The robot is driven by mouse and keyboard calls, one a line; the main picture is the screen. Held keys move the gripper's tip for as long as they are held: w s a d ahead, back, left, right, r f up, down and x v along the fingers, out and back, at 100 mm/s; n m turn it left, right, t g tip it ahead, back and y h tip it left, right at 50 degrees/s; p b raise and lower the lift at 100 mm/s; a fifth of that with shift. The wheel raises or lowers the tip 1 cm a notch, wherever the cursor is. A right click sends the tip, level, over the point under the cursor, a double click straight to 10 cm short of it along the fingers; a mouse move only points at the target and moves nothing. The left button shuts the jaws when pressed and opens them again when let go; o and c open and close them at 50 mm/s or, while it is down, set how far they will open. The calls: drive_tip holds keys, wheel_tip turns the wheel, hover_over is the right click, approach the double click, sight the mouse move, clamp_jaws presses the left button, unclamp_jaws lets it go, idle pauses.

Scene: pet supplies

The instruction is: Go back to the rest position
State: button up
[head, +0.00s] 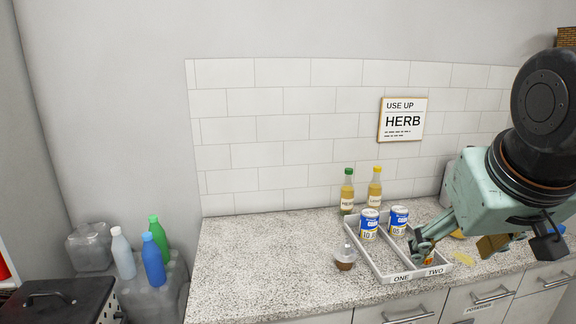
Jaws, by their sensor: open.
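My gripper (422,246) is at the right, low over the right side of a white two-part tray (383,281) on the counter. The jaws are open. An orange item (430,259) shows just below the fingers in the section marked TWO, partly hidden by them; I cannot tell whether they touch it. One blue and white can (369,223) stands in the section marked ONE, at its back. A similar can (399,220) stands at the back of section TWO. My arm comes in from the right edge and hides part of the counter.
A small glass jar (344,258) stands left of the tray. Two yellowish bottles (347,192) (375,190) stand behind it. Left counter is clear. Several bottles (153,260) stand on a lower pack at left. A HERB sign (403,119) hangs on the tiled wall.

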drive_tip(key=s+a+g+y, duration=0.1)
drive_tip(key=s+a, duration=0.3)
drive_tip(key=s, duration=0.4)
drive_tip(key=s+a+g, duration=0.1)
drive_tip(key=s+a, duration=0.3)
drive_tip(key=s, duration=0.5)
drive_tip(key=shift+s+f+n+y, duration=0.2)
drive_tip(key=shift+n+y, duration=0.1)
drive_tip(key=shift+y, duration=0.1)
drive_tip(key=shift+d, duration=0.1)
